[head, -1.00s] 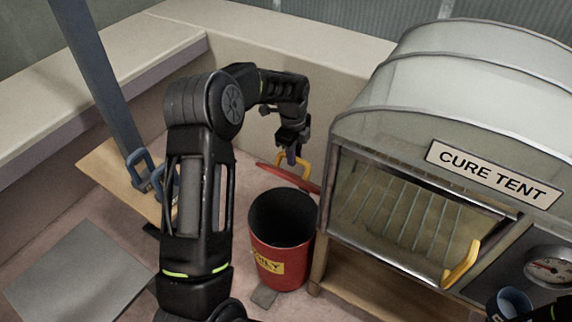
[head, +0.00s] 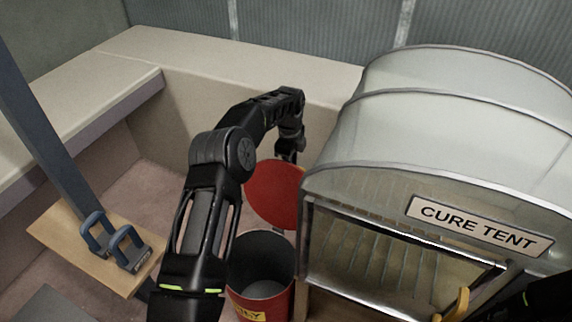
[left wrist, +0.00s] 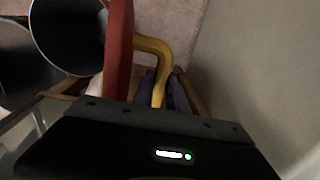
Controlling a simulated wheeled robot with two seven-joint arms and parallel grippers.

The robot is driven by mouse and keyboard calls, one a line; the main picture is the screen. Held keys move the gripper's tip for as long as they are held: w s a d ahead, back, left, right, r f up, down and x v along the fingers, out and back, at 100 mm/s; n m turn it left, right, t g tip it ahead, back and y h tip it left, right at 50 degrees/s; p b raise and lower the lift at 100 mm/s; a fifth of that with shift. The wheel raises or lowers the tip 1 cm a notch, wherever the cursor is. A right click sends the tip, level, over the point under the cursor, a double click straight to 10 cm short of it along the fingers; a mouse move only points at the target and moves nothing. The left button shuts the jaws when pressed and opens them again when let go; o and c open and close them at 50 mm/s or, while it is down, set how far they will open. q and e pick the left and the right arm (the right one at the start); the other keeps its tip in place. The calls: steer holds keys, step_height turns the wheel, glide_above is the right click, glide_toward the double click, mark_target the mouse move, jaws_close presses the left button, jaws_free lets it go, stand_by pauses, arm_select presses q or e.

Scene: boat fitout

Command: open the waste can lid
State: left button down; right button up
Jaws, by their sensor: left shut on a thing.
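The red waste can (head: 262,284) stands on the floor left of the cure tent, and its dark inside shows. Its red lid (head: 273,193) is swung up, tilted steeply at the back of the can. My left gripper (head: 288,157) is behind the raised lid, at its upper edge. In the left wrist view the lid (left wrist: 118,50) appears edge-on beside the can's dark opening (left wrist: 68,35). There the left gripper (left wrist: 165,88) is shut on the yellow lid handle (left wrist: 153,45). My right gripper is not visible; only a dark bit of that arm shows at the lower right edge.
The cure tent (head: 440,130) stands close on the right, with a yellow handle (head: 459,304) on its front. A wooden board (head: 60,235) with blue clamp-like handles (head: 128,246) lies at left by a grey post (head: 45,135). A pale bench (head: 225,60) runs behind.

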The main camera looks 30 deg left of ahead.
arm_select(q)
steer(key=shift+w+f, duration=0.1)
steer(key=shift+w, duration=0.75)
steer(key=c, duration=1.5)
jaws_free()
steer(key=shift+w+d+f, duration=0.1)
steer(key=shift+w, duration=0.05)
steer(key=shift+o, duration=0.8)
steer(key=shift+w+f, duration=0.1)
steer(key=r, duration=0.7)
steer(key=shift+s+r, duration=0.35)
steer(key=shift+r, duration=0.05)
